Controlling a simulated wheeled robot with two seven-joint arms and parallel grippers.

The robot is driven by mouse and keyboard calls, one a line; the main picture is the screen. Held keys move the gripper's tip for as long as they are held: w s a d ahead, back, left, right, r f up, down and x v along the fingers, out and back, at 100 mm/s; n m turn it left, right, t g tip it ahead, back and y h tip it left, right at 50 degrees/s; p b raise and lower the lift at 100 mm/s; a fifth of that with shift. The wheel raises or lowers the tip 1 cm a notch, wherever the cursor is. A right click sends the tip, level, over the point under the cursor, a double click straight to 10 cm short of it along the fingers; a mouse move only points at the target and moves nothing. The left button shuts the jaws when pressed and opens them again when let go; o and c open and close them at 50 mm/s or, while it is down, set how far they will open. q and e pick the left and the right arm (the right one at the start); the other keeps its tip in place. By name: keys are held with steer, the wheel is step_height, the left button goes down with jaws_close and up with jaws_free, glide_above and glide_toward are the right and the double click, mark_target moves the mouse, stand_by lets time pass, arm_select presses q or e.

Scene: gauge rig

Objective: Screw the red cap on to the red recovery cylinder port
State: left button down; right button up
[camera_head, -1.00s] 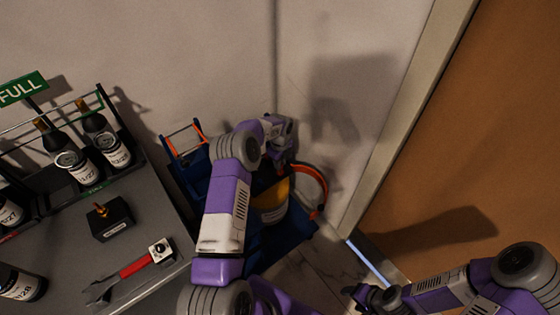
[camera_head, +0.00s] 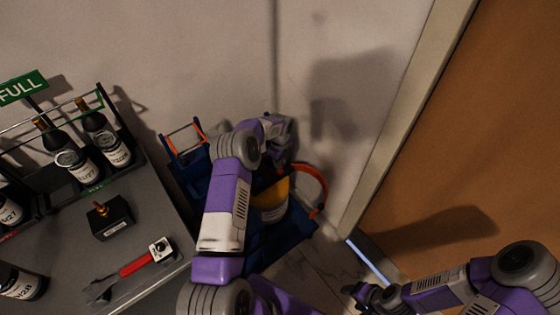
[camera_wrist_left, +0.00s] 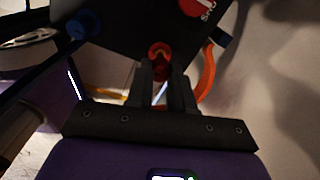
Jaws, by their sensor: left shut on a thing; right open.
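In the left wrist view, my left gripper (camera_wrist_left: 162,75) is shut, and a small red round part, the red cap (camera_wrist_left: 158,49), sits at its fingertips. The cap is against or just in front of a dark panel; I cannot tell whether it is seated on the port, which is hidden. In the head view, my left arm reaches over the recovery cylinder (camera_head: 272,203), yellow with a pale label, and hides most of it and the fingertips. My right gripper (camera_head: 362,293) is open and empty at the lower right, away from the cylinder.
A blue knob (camera_wrist_left: 82,27) sits left of the cap. An orange hose (camera_head: 322,187) curves beside the cylinder on the blue cart (camera_head: 262,250). A wall stands close behind.

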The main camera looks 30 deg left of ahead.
arm_select(q)
steer(key=shift+f, duration=0.25)
steer(key=shift+f, duration=0.75)
steer(key=shift+f, duration=0.2)
stand_by(0.9)
steer(key=m, duration=0.3)
steer(key=shift+m, duration=1.1)
steer(key=shift+s+f+m, duration=0.1)
steer(key=shift+m, duration=1)
steer(key=m, duration=0.3)
